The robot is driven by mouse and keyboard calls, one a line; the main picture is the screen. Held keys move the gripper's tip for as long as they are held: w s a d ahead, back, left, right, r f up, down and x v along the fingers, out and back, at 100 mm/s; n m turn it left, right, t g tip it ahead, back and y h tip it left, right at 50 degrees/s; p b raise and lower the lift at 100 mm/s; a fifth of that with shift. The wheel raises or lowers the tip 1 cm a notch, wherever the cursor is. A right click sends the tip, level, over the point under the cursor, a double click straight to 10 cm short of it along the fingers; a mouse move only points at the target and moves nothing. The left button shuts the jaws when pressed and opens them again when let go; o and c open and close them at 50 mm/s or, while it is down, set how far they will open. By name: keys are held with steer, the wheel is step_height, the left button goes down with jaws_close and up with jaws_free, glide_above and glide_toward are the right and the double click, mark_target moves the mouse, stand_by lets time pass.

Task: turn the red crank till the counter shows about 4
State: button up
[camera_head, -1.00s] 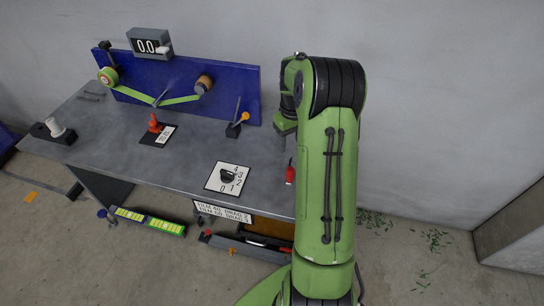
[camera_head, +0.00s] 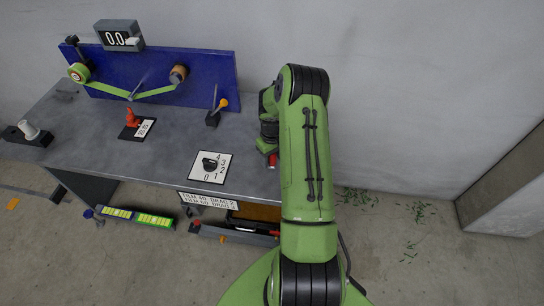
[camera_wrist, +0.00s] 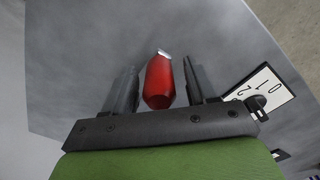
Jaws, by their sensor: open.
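The counter (camera_head: 116,38) on top of the blue panel reads 0.0. A red, rounded piece with a silvery end (camera_wrist: 158,82) stands between my gripper's two dark fingers (camera_wrist: 160,68) in the wrist view. The fingers are open, with a gap on each side of it. In the head view the red piece (camera_head: 272,160) shows at the table's right end, partly hidden by my arm. A second red piece (camera_head: 132,118), lever-like, sits on a dark plate with a white label. I cannot tell for certain which red piece is the crank.
A white dial card with a black knob (camera_head: 209,166) lies on the grey table (camera_head: 165,165). An orange-knobbed lever (camera_head: 222,103) stands by the blue panel (camera_head: 205,72). A white spool-like piece (camera_head: 29,130) is at the far left.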

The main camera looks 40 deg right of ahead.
jaws_close()
stand_by(0.4)
